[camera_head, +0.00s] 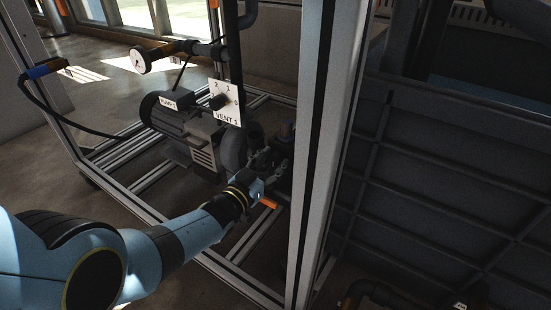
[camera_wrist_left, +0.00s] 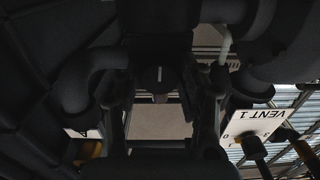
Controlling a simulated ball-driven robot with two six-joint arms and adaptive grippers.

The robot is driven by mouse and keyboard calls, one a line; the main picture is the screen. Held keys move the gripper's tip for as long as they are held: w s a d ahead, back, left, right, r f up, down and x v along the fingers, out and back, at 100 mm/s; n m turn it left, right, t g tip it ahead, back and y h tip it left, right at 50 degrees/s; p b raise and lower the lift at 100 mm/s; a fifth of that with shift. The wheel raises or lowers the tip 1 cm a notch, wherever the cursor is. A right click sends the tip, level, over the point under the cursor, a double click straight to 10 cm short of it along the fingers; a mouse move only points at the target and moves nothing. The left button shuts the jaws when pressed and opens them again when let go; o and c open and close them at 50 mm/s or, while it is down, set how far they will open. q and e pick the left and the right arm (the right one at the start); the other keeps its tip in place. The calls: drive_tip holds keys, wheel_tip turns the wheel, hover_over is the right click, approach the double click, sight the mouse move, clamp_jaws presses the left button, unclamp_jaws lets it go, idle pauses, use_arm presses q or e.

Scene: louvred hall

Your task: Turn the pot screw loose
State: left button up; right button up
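My left gripper (camera_head: 266,163) reaches in low beside the grey pump, at the dark fittings behind the frame's front post. In the left wrist view its two dark fingers (camera_wrist_left: 162,90) stand apart, with a gap between them. A dark block with a short pale mark (camera_wrist_left: 159,75) shows in that gap; it may be the pot screw, but the shade is too deep to be sure. I cannot tell whether the fingers touch it. In the head view the dark fitting (camera_head: 286,152) at the fingers is partly hidden by them. My right gripper is not in view.
The pump (camera_head: 190,125) sits left of the gripper. A VENT 1 plate with a black knob (camera_head: 226,101) hangs above, also in the left wrist view (camera_wrist_left: 255,123). A gauge (camera_head: 138,61) is at upper left. The aluminium post (camera_head: 325,150) stands close right of the gripper.

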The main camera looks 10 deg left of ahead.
use_arm(q)
drive_tip(key=o, duration=0.4)
drive_tip(key=shift+s+a+r, duration=0.1)
drive_tip(key=shift+s, duration=0.2)
drive_tip(key=p+v, duration=0.2)
drive_tip(key=v, duration=0.4)
drive_tip(key=shift+s+p, duration=0.15)
drive_tip(key=shift+p, duration=0.25)
drive_tip(key=shift+s+a, duration=0.1)
drive_tip(key=v, duration=1.1)
drive_tip(key=shift+s+a, duration=0.15)
drive_tip(key=shift+s, duration=0.25)
